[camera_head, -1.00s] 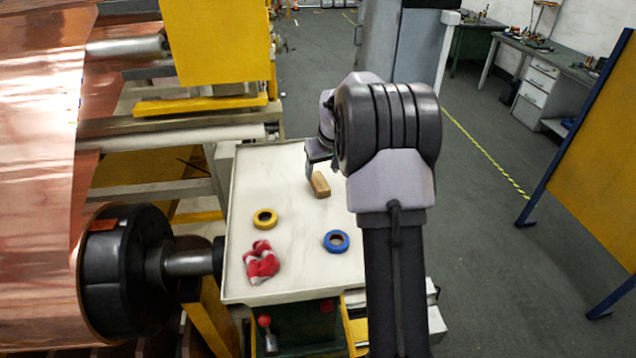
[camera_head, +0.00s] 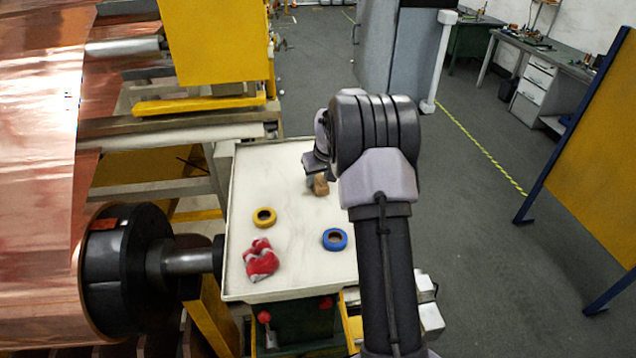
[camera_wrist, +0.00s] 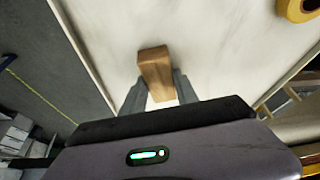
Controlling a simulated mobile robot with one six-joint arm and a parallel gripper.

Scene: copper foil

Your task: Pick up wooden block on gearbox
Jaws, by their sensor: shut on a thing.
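The wooden block (camera_head: 320,186) is a small tan bar over the far right part of the white-topped gearbox (camera_head: 290,262), partly hidden by my gripper and arm in the head view. In the wrist view the wooden block (camera_wrist: 156,72) sits between the two grey fingers of my gripper (camera_wrist: 158,96), which is shut on it. Its far end sticks out past the fingertips. I cannot tell whether it touches the surface or is slightly lifted.
A yellow tape roll (camera_head: 264,217), a blue tape roll (camera_head: 335,239) and a red and white glove (camera_head: 260,260) lie on the same surface. A large copper roll (camera_head: 40,200) and its black hub (camera_head: 125,262) stand to the left. The middle of the surface is clear.

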